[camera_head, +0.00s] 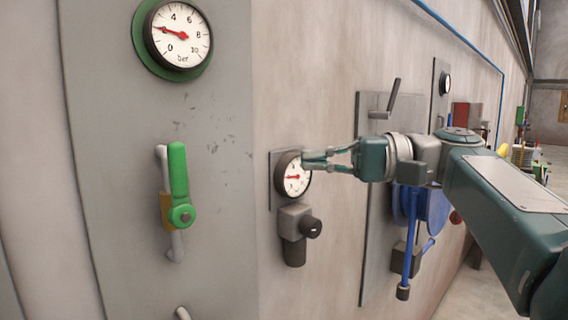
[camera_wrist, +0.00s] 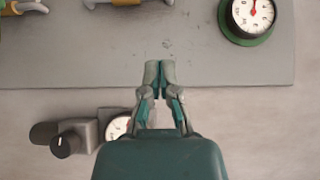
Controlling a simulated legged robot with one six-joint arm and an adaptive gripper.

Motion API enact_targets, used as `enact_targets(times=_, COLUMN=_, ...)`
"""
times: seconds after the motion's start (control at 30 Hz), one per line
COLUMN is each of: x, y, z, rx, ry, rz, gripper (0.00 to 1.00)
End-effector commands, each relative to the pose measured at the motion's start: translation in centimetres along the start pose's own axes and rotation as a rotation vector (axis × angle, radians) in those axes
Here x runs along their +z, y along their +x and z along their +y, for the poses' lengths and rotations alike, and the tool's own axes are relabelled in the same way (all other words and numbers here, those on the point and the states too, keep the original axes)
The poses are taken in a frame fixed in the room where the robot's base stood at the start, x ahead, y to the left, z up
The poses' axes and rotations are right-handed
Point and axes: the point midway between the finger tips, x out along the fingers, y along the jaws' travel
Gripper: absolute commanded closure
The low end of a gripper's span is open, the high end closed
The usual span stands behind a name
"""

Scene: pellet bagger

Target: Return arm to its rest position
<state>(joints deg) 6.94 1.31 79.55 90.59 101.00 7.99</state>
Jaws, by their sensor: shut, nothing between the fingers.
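My gripper (camera_head: 308,160) is at the end of my teal arm, which reaches in from the right in the head view. Its fingers are together and hold nothing. In the head view the fingertips overlap the small pressure gauge (camera_head: 293,178); whether they touch it cannot be told there. In the wrist view the gripper (camera_wrist: 159,70) appears in front of the grey panel, with its fingertips side by side and the small gauge (camera_wrist: 118,127) off to the left, apart from them.
A grey panel carries a large green-rimmed gauge (camera_head: 179,38) and a green lever valve (camera_head: 179,186), its handle upright. A dark regulator knob (camera_head: 311,227) sits below the small gauge. A plate with a lever (camera_head: 392,100) and a blue part (camera_head: 428,208) stand behind my gripper. Open floor (camera_head: 478,296) lies lower right.

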Motion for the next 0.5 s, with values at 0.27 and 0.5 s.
enact_targets(times=0.27, x=2.4, y=1.4, z=7.9, rx=0.306, ry=0.067, rz=0.178, gripper=1.00)
enact_targets(times=0.5, x=6.9, y=-1.9, z=19.2, rx=0.737, ry=0.053, rz=0.360, gripper=1.00)
